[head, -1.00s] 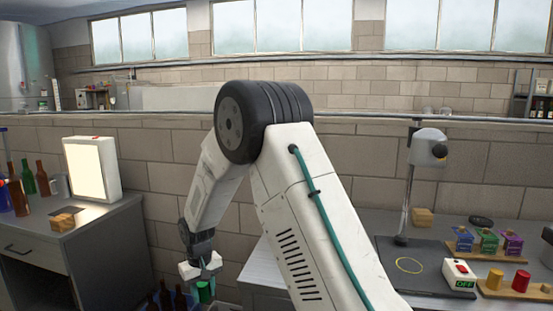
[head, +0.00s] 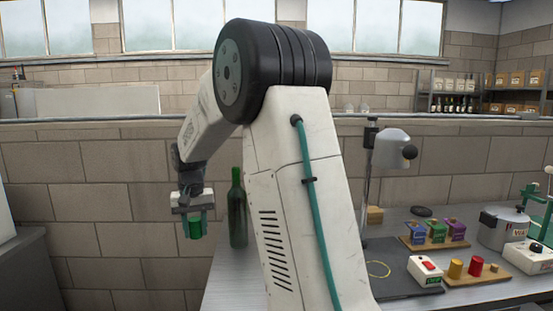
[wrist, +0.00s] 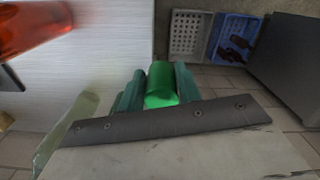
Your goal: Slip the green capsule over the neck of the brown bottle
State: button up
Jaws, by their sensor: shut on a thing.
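My gripper (head: 194,228) is shut on the green capsule (head: 195,229), which hangs between its fingers left of the table. In the wrist view the capsule (wrist: 161,84) sits between the two green fingers, over the floor beside the table edge. A translucent orange-red glass shape (wrist: 30,26) at the top left of the wrist view looks like the brown bottle, cut off by the frame. It is apart from the capsule. In the head view I cannot see the brown bottle; my arm covers part of the table.
A dark green bottle (head: 237,212) stands upright on the table (head: 225,285), right of my gripper. A lamp stand (head: 390,150), coloured blocks and a switch box (head: 425,270) are on the right. A grey crate (wrist: 190,35) and a blue crate (wrist: 234,37) stand on the floor.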

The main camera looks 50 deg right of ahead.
jog(key=s+d+r+m, duration=0.4)
jog(key=s+d+r, duration=0.1)
jog(key=s+r, duration=0.5)
jog(key=s+d+r+m, duration=0.4)
jog(key=s+d+r, duration=0.2)
jog(key=s+r, duration=0.4)
jog(key=shift+d+r, duration=0.2)
jog(key=shift+r, duration=0.05)
jog(key=shift+f, duration=2.5)
jog(key=shift+a+f, duration=0.1)
jog(key=shift+f, duration=0.2)
jog(key=shift+f, duration=0.3)
jog(key=shift+f, duration=0.2)
jog(key=shift+f, duration=0.35)
jog(key=shift+f, duration=0.3)
jog(key=shift+f, duration=0.35)
